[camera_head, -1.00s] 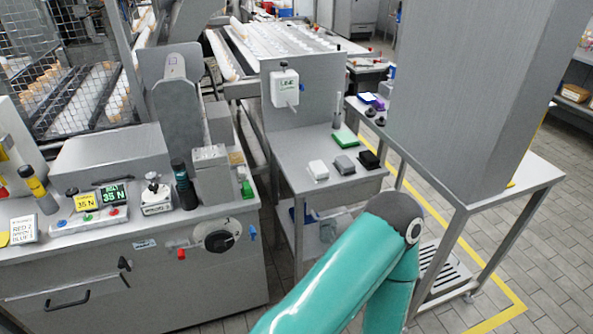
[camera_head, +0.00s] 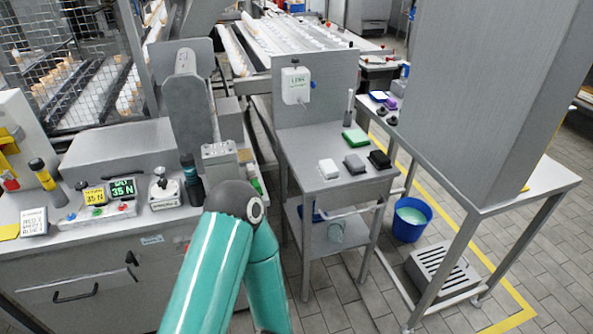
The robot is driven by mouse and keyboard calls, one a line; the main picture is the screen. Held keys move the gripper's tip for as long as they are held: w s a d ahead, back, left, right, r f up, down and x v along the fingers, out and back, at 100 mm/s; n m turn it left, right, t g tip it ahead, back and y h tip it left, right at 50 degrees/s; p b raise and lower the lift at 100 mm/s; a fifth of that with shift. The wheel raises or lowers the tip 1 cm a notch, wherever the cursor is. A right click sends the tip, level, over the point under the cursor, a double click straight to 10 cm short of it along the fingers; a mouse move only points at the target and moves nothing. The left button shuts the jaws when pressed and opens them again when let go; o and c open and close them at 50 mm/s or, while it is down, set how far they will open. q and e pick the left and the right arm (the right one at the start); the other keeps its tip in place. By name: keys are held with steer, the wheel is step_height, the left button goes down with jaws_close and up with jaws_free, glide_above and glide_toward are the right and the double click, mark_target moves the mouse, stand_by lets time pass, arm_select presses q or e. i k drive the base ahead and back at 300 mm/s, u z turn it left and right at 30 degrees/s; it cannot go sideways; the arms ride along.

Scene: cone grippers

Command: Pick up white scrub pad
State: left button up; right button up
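The white scrub pad (camera_head: 328,169) lies flat on the near left part of the small grey table's top (camera_head: 315,195). A grey pad (camera_head: 355,164) and a black pad (camera_head: 380,160) lie in a row to its right, and a green pad (camera_head: 356,141) lies behind them. A teal arm of mine crosses the lower left of the view, with its dark joint left of the small table and apart from the pad. Neither of my grippers shows in the view.
A control bench (camera_head: 75,253) with buttons and displays stands at the left. A blue bucket (camera_head: 411,219) stands on the floor right of the small table. A grey cabinet column on a metal frame (camera_head: 520,188) blocks the right side. A dispenser (camera_head: 296,86) hangs on the table's back panel.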

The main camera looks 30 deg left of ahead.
mark_target(329, 169)
steer(key=u, duration=0.1)
steer(key=i, duration=1)
steer(key=z, duration=0.1)
